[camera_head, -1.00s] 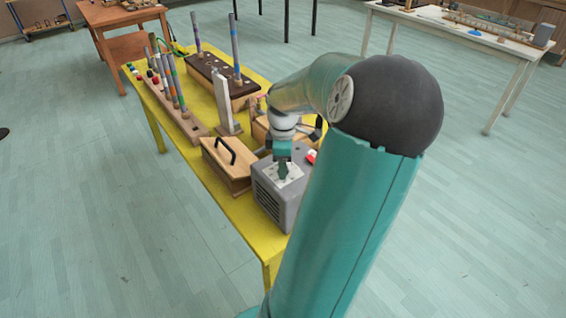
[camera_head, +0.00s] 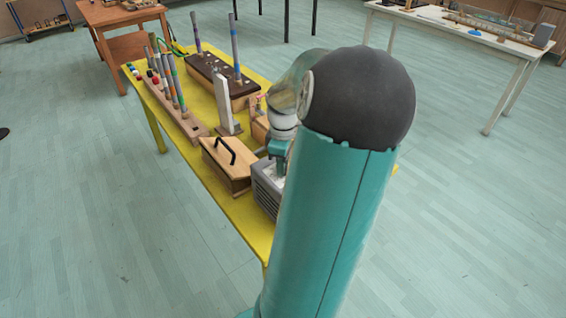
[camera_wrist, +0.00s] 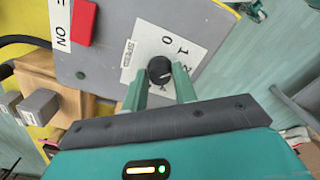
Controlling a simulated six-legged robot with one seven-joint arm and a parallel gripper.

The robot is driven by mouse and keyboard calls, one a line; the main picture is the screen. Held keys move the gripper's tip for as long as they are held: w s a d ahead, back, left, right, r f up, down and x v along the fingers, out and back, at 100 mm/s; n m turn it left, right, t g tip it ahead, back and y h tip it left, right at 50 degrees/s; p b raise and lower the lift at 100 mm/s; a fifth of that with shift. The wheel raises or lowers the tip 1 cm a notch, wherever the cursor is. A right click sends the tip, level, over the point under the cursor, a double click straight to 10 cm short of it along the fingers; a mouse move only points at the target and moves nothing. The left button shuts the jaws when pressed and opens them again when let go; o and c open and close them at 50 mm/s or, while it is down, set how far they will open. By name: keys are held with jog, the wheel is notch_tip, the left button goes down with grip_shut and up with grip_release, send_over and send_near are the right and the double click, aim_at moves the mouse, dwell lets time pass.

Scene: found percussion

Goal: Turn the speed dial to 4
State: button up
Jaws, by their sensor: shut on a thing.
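The speed dial (camera_wrist: 159,70) is a small black knob on a white label plate (camera_wrist: 196,34) in the wrist view. The numbers 0, 1 and 2 show around it, and the rest of the scale is hidden or cut off. I cannot tell which number the dial points at. My gripper (camera_wrist: 160,80) has its two green fingers on either side of the knob, shut on it. In the head view the grey box (camera_head: 266,192) carrying the dial is mostly hidden behind my arm.
A red switch (camera_wrist: 83,22) sits beside an ON label (camera_wrist: 60,22) on the box's top. A wooden box with a black handle (camera_head: 228,165) stands left of the grey box on the yellow table (camera_head: 243,212). Pegs in a wooden rack (camera_head: 188,122) stand farther back.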

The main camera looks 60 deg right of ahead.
jog(key=m, duration=0.5)
jog(key=shift+m, duration=0.3)
jog(key=m, duration=1)
jog(key=shift+m, duration=2.7)
jog(key=o, duration=1)
